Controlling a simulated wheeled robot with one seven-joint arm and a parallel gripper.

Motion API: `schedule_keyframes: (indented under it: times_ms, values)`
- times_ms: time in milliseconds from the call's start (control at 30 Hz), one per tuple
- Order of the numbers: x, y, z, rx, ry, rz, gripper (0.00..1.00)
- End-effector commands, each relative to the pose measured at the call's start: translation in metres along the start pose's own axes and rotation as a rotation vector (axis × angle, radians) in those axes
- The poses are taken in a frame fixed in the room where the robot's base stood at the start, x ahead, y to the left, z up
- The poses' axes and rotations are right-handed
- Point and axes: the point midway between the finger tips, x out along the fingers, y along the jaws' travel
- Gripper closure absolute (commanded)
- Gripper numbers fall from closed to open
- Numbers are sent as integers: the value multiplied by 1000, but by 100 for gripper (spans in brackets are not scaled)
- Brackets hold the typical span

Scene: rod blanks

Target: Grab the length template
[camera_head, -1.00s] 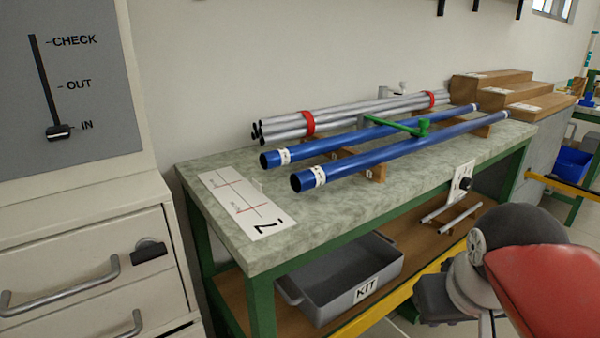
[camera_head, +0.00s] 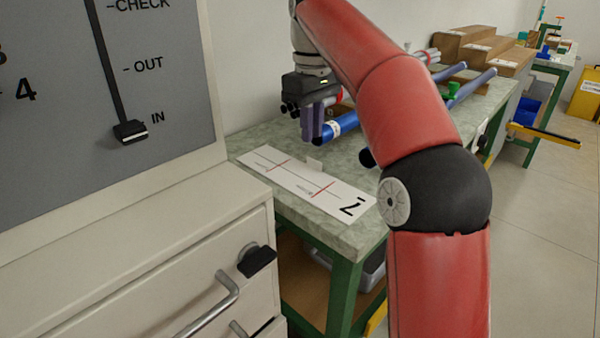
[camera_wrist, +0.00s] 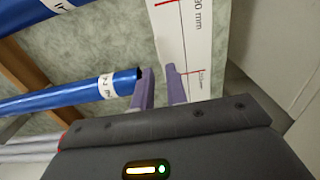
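The length template is a flat white plate (camera_head: 300,183) with red cross lines and a large digit, lying on the bench top. A small pale tab stands at its far edge (camera_head: 314,165). In the wrist view the template (camera_wrist: 196,45) runs down behind the right fingertip, with "90 mm" print visible. My gripper (camera_head: 312,122) hangs over the bench with its fingers pointing down, beyond the template and by a blue tube's end. In the wrist view my gripper (camera_wrist: 161,82) is open, with a gap and nothing held between the purple-grey fingers.
Blue tubes (camera_wrist: 75,95) lie on wooden supports close to the left finger. My red arm hides much of the bench. A grey drawer cabinet (camera_head: 150,250) stands at front left. Wooden stepped blocks (camera_head: 470,45) sit at the far end. A grey bin (camera_head: 372,268) is below.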

Motion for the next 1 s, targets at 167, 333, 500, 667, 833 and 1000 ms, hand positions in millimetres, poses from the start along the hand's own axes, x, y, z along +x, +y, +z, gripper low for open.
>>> schedule_keyframes:
  times_ms: [167, 333, 500, 667, 833, 1000]
  values:
    - [11, 0, 1, 2, 0, 0, 85]
    - [28, 0, 4, 3, -2, 0, 85]
    - [52, 2, 4, 3, -1, 1, 85]
    - [62, 1, 4, 3, 1, 1, 85]
    - [62, 1, 4, 3, 2, 2, 85]
    - [62, 1, 4, 3, 2, 2, 100]
